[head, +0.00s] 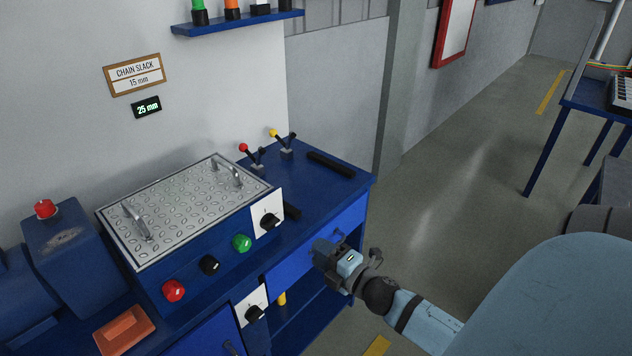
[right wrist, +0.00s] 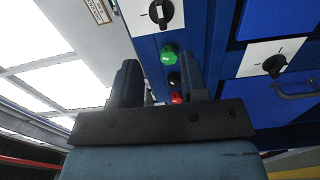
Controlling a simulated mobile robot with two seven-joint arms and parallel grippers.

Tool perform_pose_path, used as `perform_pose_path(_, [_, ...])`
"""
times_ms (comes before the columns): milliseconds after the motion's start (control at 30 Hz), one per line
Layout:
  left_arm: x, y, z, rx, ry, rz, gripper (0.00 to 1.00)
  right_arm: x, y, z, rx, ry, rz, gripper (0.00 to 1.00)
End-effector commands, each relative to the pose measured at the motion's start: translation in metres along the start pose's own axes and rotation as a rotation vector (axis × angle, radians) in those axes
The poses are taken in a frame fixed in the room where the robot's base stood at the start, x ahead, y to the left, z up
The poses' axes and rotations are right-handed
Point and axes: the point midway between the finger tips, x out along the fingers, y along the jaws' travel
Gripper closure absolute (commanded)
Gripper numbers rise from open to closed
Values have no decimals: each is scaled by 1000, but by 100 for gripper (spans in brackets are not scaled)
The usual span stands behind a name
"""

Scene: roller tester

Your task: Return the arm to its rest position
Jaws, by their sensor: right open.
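My right gripper (head: 322,250) is in front of the blue bench, by the blue drawer (head: 349,226) right of the control box. In the right wrist view its two fingers (right wrist: 155,82) stand apart with nothing between them in their grip. Beyond them are a green button (right wrist: 168,57), a black knob and a red button (right wrist: 177,97). My right arm (head: 430,322) comes in from the lower right. My left gripper does not show in either view.
The blue bench (head: 330,160) carries a control box with a metal tread-plate top (head: 185,205), a rotary switch (head: 268,220) and two levers (head: 270,148). A red mushroom button (head: 45,208) stands at the left. The floor (head: 440,190) right of the bench is clear.

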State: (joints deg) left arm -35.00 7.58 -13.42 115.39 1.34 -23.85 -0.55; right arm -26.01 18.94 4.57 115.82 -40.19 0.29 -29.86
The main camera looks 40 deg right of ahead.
Motion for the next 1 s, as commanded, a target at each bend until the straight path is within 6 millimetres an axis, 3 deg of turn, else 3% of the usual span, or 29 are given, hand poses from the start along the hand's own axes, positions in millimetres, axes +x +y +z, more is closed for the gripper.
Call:
perform_pose_path(267, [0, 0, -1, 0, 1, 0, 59, 0, 0, 0, 5, 0, -2, 60])
perform_pose_path(367, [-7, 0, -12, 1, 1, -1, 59, -5, 0, -10, 102, -11, -33, 60])
perform_pose_path(467, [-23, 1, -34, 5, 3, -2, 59, -21, -5, -38, 367, -47, -124, 60])
perform_pose_path(633, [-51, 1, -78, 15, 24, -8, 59, -66, -26, -118, 974, -167, -364, 60])
perform_pose_path(800, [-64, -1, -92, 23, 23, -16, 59, -102, -39, -180, 1353, -273, -545, 60])
perform_pose_path(900, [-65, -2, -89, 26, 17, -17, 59, -111, -42, -196, 1444, -302, -591, 60])
perform_pose_path(1000, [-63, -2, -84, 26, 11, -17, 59, -113, -45, -200, 1467, -310, -603, 60])
